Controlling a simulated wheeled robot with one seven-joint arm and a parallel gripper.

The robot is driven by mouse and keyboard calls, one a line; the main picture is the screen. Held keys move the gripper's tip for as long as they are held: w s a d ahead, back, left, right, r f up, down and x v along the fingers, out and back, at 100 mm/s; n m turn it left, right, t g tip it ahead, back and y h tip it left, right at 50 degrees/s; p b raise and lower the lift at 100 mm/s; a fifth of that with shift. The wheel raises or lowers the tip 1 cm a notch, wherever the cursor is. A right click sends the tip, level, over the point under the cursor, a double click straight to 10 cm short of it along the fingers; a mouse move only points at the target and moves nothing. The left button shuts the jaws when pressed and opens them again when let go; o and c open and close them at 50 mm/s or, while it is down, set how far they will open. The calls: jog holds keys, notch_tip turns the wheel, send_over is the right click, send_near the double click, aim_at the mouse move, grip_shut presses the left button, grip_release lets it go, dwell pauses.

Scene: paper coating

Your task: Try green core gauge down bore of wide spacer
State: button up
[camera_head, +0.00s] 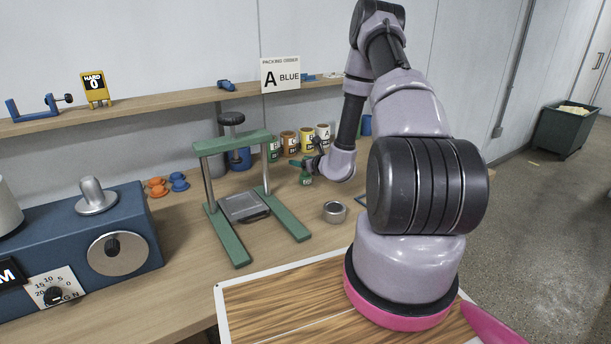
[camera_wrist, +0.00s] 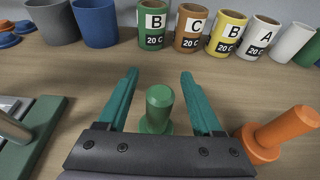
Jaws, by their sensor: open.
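The green core gauge (camera_wrist: 158,104), an upright peg with a wider base, stands on the bench in the wrist view. My gripper (camera_wrist: 159,78) is open, with one teal finger on each side of it and gaps between. In the head view the green gauge (camera_head: 306,179) shows small below my gripper (camera_head: 304,164), partly hidden by it. A short grey metal ring (camera_head: 334,217), which looks like the wide spacer, sits on the bench nearer the camera and to the right, its bore facing up. It is not in the wrist view.
An orange gauge (camera_wrist: 270,136) stands close right of my gripper. Several labelled cans (camera_wrist: 152,28) line the back, with blue (camera_wrist: 95,22) and grey cups to their left. A green press frame (camera_head: 232,142) stands left of my gripper. Bench between gauge and cans is clear.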

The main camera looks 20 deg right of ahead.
jog(key=shift+w, duration=0.1)
grip_shut()
